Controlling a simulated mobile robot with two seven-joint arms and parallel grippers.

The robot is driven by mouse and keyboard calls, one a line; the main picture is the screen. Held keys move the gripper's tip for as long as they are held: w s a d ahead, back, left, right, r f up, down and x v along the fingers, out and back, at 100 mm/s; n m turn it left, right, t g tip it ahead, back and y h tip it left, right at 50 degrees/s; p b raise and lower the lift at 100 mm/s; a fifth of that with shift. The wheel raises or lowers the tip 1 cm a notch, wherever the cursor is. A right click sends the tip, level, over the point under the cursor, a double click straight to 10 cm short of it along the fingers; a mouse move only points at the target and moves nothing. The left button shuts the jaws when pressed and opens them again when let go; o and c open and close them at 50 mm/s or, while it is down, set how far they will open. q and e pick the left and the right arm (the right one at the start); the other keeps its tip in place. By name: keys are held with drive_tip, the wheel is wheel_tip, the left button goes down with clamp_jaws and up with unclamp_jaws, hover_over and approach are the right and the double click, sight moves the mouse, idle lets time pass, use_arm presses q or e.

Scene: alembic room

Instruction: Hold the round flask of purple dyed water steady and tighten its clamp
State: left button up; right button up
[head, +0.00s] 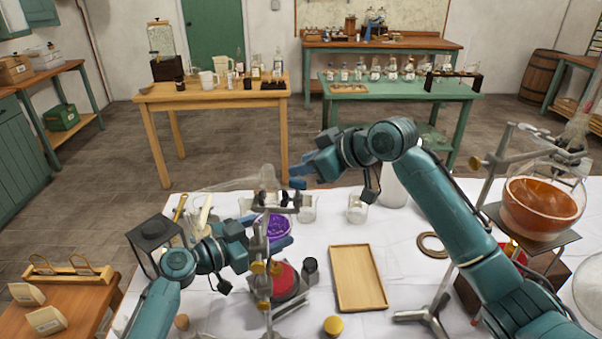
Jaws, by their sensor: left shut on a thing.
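The round flask of purple dyed water (272,228) stands in a metal stand left of the middle of the white-covered table. My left gripper (268,231) is shut on the flask, with blue fingers at its sides. The clamp (284,201), with dark knobs, crosses the stand's rod just above the purple water. My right gripper (298,177) is above the clamp, apart from it, its blue fingers spread and empty. The stand and my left gripper hide part of the flask.
A wooden tray (358,278) lies right of the stand. A red-topped heater (285,281) is below the flask. Clear beakers (357,209) stand nearby. A black lantern (156,240) is at the left.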

sight(298, 179)
drive_tip(key=s+d+r+n+g+h, duration=0.1)
drive_tip(key=s+r+g+h, duration=0.15)
drive_tip(key=r, duration=0.35)
drive_tip(key=s+d+r+n+g+h, duration=0.1)
drive_tip(key=s+d+r+g+h, duration=0.15)
drive_tip(key=s+r, duration=0.2)
drive_tip(key=shift+g, duration=0.3)
drive_tip(key=x, duration=0.3)
drive_tip(key=a+x, duration=0.1)
drive_tip(key=x, duration=0.3)
drive_tip(key=w+x, duration=0.1)
drive_tip(key=x, duration=0.3)
drive_tip(key=shift+a, duration=0.3)
drive_tip(key=shift+y, duration=0.3)
drive_tip(key=shift+r, duration=0.1)
clamp_jaws()
